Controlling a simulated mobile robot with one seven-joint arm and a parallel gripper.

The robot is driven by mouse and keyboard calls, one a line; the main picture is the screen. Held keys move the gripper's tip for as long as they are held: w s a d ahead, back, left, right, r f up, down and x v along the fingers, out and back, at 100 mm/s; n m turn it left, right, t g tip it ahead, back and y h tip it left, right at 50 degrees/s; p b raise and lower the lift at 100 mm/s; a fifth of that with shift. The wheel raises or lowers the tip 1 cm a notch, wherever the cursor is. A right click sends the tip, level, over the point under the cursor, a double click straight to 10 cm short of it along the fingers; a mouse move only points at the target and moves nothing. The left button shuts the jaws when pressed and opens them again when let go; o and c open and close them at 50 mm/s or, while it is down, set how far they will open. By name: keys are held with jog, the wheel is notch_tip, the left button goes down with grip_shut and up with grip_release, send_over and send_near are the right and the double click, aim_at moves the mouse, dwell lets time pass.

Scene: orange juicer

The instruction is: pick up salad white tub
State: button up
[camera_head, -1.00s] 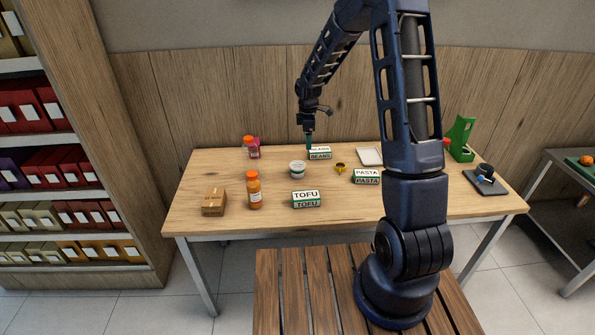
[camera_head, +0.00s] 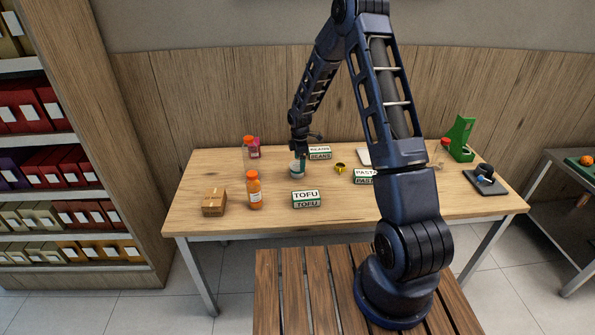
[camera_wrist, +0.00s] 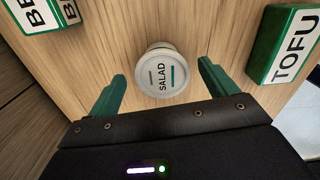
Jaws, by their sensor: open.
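The salad tub (camera_wrist: 161,72) is a small round white tub with a "SALAD" lid, upright on the table. In the wrist view it lies just ahead of and between my two green fingertips. My gripper (camera_wrist: 160,82) is open, with visible gaps on both sides of the tub. In the head view the tub (camera_head: 293,171) is partly hidden by my gripper (camera_head: 299,162), which is down close to it.
A tofu box (camera_wrist: 285,45) is to the right of the tub in the wrist view, and a beans box (camera_wrist: 40,10) at the upper left. An orange-capped bottle (camera_head: 254,190), a cardboard box (camera_head: 214,202) and a small gold cup (camera_head: 340,168) stand on the table (camera_head: 240,225).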

aim_at(298, 164)
jog(key=shift+a+f, duration=0.2)
jog(key=shift+f, duration=1.1)
jog(key=shift+a+f, duration=0.15)
jog(key=shift+f, duration=1.1)
jog(key=c, duration=1)
